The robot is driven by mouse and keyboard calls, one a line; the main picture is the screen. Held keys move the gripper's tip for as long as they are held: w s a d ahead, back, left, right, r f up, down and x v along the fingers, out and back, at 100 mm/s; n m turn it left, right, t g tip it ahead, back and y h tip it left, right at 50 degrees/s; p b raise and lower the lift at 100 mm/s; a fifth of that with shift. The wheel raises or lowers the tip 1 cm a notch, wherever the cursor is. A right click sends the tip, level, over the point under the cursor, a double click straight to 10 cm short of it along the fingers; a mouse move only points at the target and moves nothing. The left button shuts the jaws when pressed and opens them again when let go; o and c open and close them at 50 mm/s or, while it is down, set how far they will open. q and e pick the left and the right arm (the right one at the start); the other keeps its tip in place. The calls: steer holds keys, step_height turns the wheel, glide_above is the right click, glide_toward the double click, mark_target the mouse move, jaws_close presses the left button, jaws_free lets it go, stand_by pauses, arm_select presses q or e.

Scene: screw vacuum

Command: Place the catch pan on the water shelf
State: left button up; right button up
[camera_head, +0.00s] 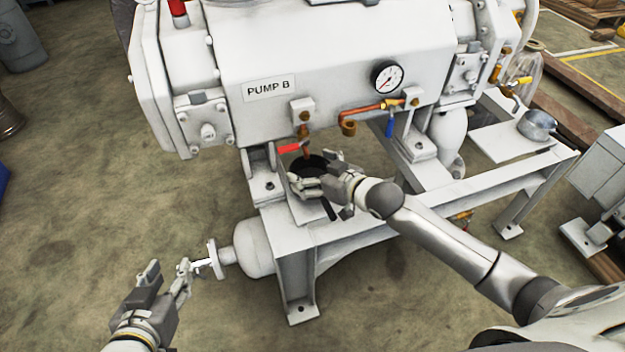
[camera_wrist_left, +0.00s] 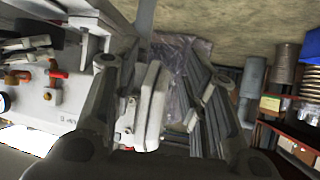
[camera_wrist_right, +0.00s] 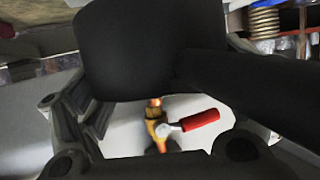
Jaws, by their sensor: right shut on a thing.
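The black catch pan (camera_head: 312,163), with a dark handle (camera_head: 328,209), is held by my right gripper (camera_head: 318,182) over the white frame, close under the red-handled valve of Pump B. In the right wrist view the pan (camera_wrist_right: 135,50) fills the top middle, and the red valve handle (camera_wrist_right: 200,120) shows beyond it. Whether the pan touches the surface below is not clear. My left gripper (camera_head: 168,280) is open and empty at the lower left, left of the frame. I cannot tell which surface is the water shelf.
A small metal pot (camera_head: 537,124) stands on a white plate (camera_head: 495,144) at the right. Pump B (camera_head: 300,60) stands above the frame (camera_head: 350,232). A white cylinder (camera_head: 252,247) projects near my left gripper.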

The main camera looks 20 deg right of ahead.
step_height(320, 180, down, 3)
steer(key=shift+f+b, duration=0.1)
steer(key=shift+b, duration=0.6)
arm_select(q)
steer(key=w+d+r+t+h, duration=0.1)
steer(key=w+d+r+t, duration=0.1)
steer(key=r, duration=0.4)
steer(key=shift+w+r+t, duration=0.35)
steer(key=shift+w+t, duration=0.4)
steer(key=shift+t, duration=0.45)
arm_select(e)
steer(key=o, duration=0.8)
steer(key=shift+f, duration=0.1)
